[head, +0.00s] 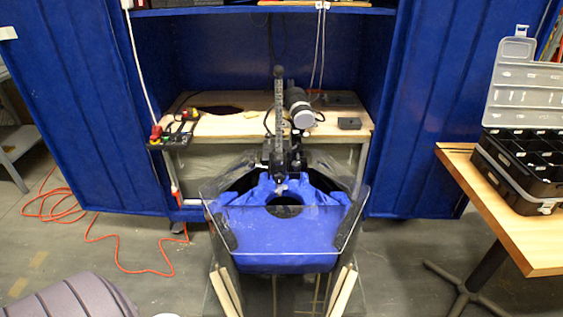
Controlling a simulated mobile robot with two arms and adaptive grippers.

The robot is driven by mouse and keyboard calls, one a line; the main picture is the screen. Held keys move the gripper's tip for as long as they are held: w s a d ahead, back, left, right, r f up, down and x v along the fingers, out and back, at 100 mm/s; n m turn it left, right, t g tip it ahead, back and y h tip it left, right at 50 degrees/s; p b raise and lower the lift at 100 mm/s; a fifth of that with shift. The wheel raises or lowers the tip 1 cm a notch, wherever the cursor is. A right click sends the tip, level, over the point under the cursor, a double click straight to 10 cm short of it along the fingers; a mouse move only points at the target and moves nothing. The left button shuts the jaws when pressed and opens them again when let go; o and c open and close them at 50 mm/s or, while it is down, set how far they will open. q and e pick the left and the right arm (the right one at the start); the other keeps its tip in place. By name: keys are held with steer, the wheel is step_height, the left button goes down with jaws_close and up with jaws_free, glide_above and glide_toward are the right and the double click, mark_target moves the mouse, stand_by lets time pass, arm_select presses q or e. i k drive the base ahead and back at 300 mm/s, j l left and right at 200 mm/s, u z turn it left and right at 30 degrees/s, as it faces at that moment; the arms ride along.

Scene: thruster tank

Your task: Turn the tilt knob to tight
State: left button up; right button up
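The thruster assembly (279,105) stands upright at the back edge of the tank, with a dark notched shaft and a black bracket (284,157) low on it. A grey and black cylinder (300,108) with a pale round end sits just right of the shaft. The tilt knob is too small to make out on the assembly. The clear-walled tank (340,229) with a blue inner form (285,243) stands in front. Neither of my grippers is in view.
A wooden table (500,215) with a black open organizer case (525,165) is at right. An orange cable (130,268) lies on the floor at left. A grey ribbed object (70,298) is at bottom left.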

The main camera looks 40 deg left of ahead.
mark_target(296, 164)
steer(key=i+l+u, duration=0.65)
steer(key=i, duration=0.15)
